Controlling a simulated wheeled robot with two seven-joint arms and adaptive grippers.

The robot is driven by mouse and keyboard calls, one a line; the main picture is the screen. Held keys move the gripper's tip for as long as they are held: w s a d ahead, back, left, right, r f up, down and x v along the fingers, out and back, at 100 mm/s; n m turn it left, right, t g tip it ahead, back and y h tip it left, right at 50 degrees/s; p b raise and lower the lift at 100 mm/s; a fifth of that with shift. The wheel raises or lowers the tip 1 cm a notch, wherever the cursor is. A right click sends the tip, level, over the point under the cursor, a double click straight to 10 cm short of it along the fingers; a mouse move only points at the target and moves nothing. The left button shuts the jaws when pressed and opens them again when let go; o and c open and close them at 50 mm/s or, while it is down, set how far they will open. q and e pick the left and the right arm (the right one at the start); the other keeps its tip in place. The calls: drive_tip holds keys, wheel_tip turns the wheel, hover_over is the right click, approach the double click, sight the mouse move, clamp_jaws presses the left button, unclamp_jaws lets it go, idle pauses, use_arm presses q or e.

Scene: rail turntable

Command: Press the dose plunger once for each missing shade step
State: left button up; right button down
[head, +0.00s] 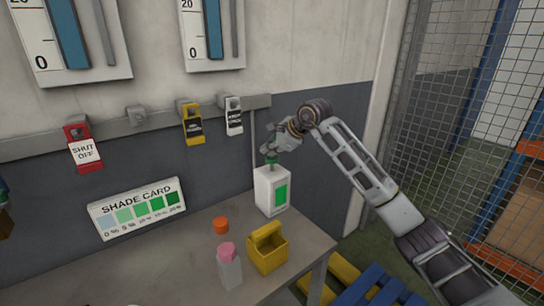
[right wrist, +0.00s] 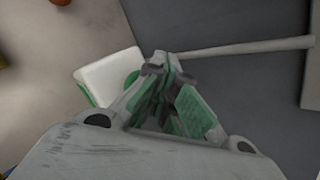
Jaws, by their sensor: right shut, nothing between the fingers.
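A white dispenser (head: 264,192) with a green label stands at the back of the bench. In the right wrist view the closed fingers (right wrist: 166,68) lie beside the white dispenser top (right wrist: 108,76), and the plunger is hidden. The shade card (head: 137,209) leans at the wall, with swatches from pale blue to dark green. A pale bottle (head: 230,272) with a pink cap stands nearer. My left gripper is not seen.
An orange cap (head: 221,225) and a yellow caddy (head: 267,254) are on the bench (head: 172,264). Red (head: 83,147), yellow (head: 192,124) and white (head: 233,116) tags hang from the wall rail. A mesh fence (head: 440,110) stands at the right.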

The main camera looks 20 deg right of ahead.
sight(270, 158)
drive_tip(key=shift+f+b, duration=0.35)
drive_tip(key=shift+f, duration=0.4)
idle(0.9)
drive_tip(key=shift+r, duration=0.15)
drive_tip(key=shift+r+p, duration=1.1)
drive_tip(key=shift+r, duration=0.5)
drive_tip(key=shift+r, duration=0.1)
drive_tip(key=shift+r+p, duration=1.6)
drive_tip(key=shift+r, duration=0.85)
drive_tip(key=shift+f, duration=0.15)
idle(0.3)
